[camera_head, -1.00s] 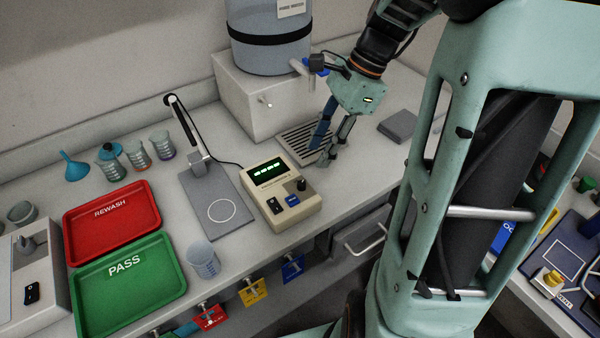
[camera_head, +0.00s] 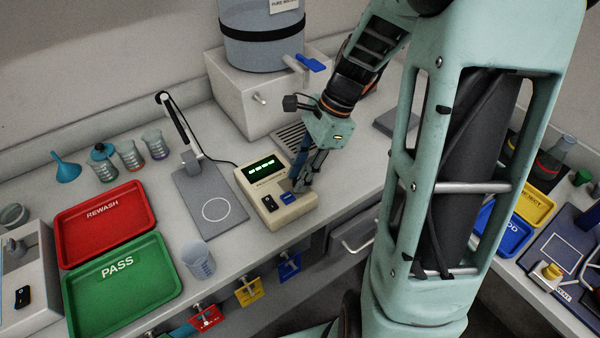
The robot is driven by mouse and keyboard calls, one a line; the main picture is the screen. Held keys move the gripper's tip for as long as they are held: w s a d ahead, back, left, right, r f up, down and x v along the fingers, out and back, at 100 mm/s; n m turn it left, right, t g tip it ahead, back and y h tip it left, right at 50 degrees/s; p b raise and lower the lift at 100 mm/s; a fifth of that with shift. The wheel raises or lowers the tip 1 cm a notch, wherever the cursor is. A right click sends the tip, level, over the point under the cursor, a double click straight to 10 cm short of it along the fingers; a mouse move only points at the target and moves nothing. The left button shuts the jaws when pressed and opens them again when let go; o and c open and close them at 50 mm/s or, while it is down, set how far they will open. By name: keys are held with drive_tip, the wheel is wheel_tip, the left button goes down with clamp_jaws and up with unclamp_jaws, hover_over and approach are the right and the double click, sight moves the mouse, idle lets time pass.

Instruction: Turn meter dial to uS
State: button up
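The beige meter (camera_head: 281,211) stands on the bench with a lit green display (camera_head: 262,167). Below the display are a black rocker switch (camera_head: 269,203) and a blue part (camera_head: 287,197). My gripper (camera_head: 301,187) points down over the meter's right side, at the spot of the dark dial. Its fingers cover the dial, so the dial and its pointer are hidden. I cannot tell whether the fingers touch the dial or how far apart they are.
A grey stand with a probe arm (camera_head: 210,207) is left of the meter, joined by a black cable. A clear beaker (camera_head: 199,261) stands near the front edge. Green PASS (camera_head: 125,285) and red REWASH (camera_head: 106,222) trays lie left. A dispenser tank (camera_head: 262,40) stands behind.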

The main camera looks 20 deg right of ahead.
clamp_jaws()
drive_tip(key=n+g+p, duration=0.1)
drive_tip(key=n+p, duration=0.1)
drive_tip(key=n, duration=0.1)
drive_tip(key=shift+w+r, duration=0.1)
drive_tip(key=shift+r, duration=0.05)
drive_tip(key=n+g+p, duration=0.1)
drive_tip(key=n, duration=0.1)
drive_tip(key=shift+w+a+n+h+p, duration=0.1)
drive_tip(key=shift+n+h+p, duration=0.2)
drive_tip(key=shift+n, duration=0.1)
drive_tip(key=n+h+p, duration=0.1)
drive_tip(key=n, duration=0.2)
drive_tip(key=n+g+h+p, duration=0.1)
drive_tip(key=n, duration=0.2)
drive_tip(key=shift+w+a+g, duration=0.1)
drive_tip(key=shift+g, duration=0.2)
drive_tip(key=shift+o, duration=1.6)
unclamp_jaws()
